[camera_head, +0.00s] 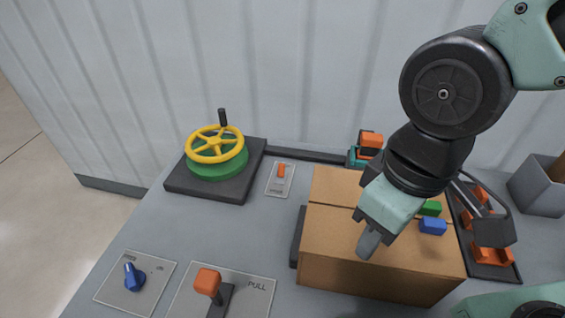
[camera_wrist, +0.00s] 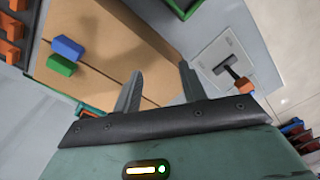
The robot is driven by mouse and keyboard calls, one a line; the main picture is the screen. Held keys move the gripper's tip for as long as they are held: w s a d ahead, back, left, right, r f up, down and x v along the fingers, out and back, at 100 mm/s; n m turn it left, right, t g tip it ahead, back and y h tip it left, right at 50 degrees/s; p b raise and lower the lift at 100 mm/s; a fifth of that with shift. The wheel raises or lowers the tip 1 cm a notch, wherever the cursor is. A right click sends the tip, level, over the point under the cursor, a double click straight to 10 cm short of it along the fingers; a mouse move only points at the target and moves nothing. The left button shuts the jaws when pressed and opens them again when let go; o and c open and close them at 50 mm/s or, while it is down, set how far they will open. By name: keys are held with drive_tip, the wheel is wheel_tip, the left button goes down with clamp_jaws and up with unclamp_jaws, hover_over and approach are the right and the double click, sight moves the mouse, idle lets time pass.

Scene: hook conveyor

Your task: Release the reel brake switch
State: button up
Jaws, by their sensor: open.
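A small orange toggle switch (camera_head: 282,171) sits on a grey plate just right of a green reel (camera_head: 222,166) with a yellow handwheel (camera_head: 215,143). A blue switch (camera_head: 132,276) stands on a plate at the front left. I cannot read which label names the reel brake. My gripper (camera_head: 368,244) hangs over the cardboard box, right of these switches and apart from them. In the wrist view my gripper (camera_wrist: 160,88) is open, with nothing between its fingers.
An orange-headed lever (camera_head: 208,281) stands on a plate marked PULL; it also shows in the wrist view (camera_wrist: 243,85). The cardboard box (camera_head: 350,277) bears a blue block (camera_head: 432,226) and a green block (camera_head: 431,208).

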drive_tip(key=shift+w+a+r, duration=0.1)
drive_tip(key=shift+w+a, duration=0.05)
drive_tip(key=shift+w, duration=0.05)
drive_tip(key=c, duration=0.5)
drive_tip(key=w+a, duration=0.1)
drive_tip(key=w, duration=0.1)
drive_tip(key=w+a+m, duration=0.1)
drive_tip(key=w+a, duration=0.1)
drive_tip(key=w, duration=0.1)
drive_tip(key=w+a+r+m, duration=0.1)
drive_tip(key=w, duration=0.2)
drive_tip(key=shift+a+g, duration=0.3)
drive_tip(key=shift+a, duration=0.1)
clamp_jaws()
drive_tip(key=w+a+f+m, duration=0.1)
drive_tip(key=w+f+m, duration=0.2)
drive_tip(key=w, duration=0.7)
drive_tip(key=w+a+f+m, duration=0.1)
drive_tip(key=w+f+m, duration=0.2)
drive_tip(key=w, duration=0.7)
drive_tip(key=w+a+f+m, duration=0.1)
drive_tip(key=w+f+m, duration=0.2)
drive_tip(key=w, duration=0.7)
wheel_tip(320, 180, down, 2)
drive_tip(key=shift+w+a, duration=0.2)
drive_tip(key=shift+w, duration=0.15)
